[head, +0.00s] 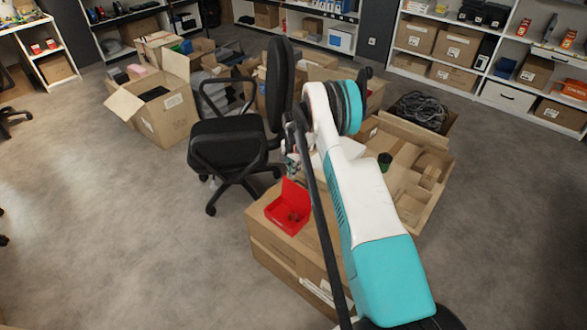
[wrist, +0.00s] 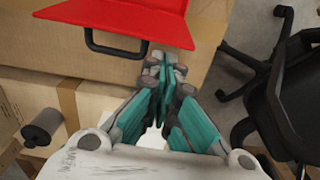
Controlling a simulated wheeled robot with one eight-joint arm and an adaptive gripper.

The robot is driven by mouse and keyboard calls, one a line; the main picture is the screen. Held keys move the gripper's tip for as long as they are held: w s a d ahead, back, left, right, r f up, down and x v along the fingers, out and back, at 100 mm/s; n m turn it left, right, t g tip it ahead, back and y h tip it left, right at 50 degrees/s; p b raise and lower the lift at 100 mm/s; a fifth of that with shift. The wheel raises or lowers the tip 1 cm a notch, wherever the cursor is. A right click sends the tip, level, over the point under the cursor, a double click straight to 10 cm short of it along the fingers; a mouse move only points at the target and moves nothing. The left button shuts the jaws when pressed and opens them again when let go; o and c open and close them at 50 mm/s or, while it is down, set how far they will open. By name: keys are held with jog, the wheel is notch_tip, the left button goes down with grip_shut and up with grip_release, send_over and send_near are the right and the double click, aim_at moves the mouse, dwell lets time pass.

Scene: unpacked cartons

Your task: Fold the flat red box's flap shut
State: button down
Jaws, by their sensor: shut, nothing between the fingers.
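The flat red box (head: 287,217) lies open on top of a cardboard carton, with its flap (head: 295,193) standing raised at the back. In the head view my gripper (head: 292,165) is above and behind the flap, partly hidden by my arm.
The carton (head: 262,235) under the box stands on the floor. A black office chair (head: 228,140) is close to my gripper on the left. An open carton (head: 430,195) with a dark green cup (head: 384,161) is on the right.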

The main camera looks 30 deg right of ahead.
aim_at(290, 181)
jog(key=shift+s+a+f+b, duration=0.15)
jog(key=shift+a+f+b, duration=0.2)
jog(key=shift+f, duration=0.35)
jog(key=shift+s+a+f+b, duration=0.1)
jog(key=shift+a+f, duration=0.3)
jog(key=shift+f, duration=0.25)
jog(key=shift+s+a+f+b, duration=0.15)
jog(key=shift+a+f+b, duration=0.2)
jog(key=shift+f, duration=0.35)
jog(key=shift+s+a+f, duration=0.5)
jog(key=shift+a+f, duration=0.35)
jog(key=shift+a, duration=0.75)
jog(key=shift+s+a+f, duration=0.55)
jog(key=shift+a+f, duration=0.35)
jog(key=shift+a, duration=0.7)
jog(key=shift+s+a+f, duration=0.5)
jog(key=shift+a+f, duration=0.35)
jog(key=shift+a, duration=0.75)
notch_tip(290, 181, up, 11)
jog(key=p, duration=0.4)
